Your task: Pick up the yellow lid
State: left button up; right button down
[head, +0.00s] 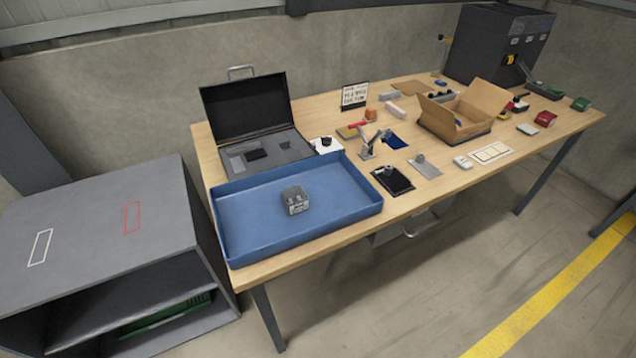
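I cannot make out a thing that is clearly a yellow lid. A small yellow patch (509,60) shows on the front of the dark machine (485,45) at the table's far end. A small tan-yellow flat piece (346,133) lies near the middle of the table, with a red thing on or beside it; both are too small to tell what they are. Neither of my grippers is in the head view.
A wooden table (290,258) carries a blue tray (245,215) with a grey block (295,200), an open black case (245,110), an open cardboard box (440,118) and several small parts. A grey shelf unit (90,225) stands at the left. The floor in front is clear.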

aim_at(504, 115)
jog(key=i+l, duration=0.15)
jog(key=l, duration=0.2)
jog(key=i+l+u, duration=0.15)
jog(key=l, duration=0.25)
jog(key=i+l, duration=0.2)
jog(key=l, duration=0.15)
jog(key=i+l+u, duration=0.15)
jog(key=l, duration=0.25)
jog(key=i+l, duration=0.15)
jog(key=l, duration=0.25)
jog(key=i+l+u, duration=0.15)
jog(key=l, duration=0.25)
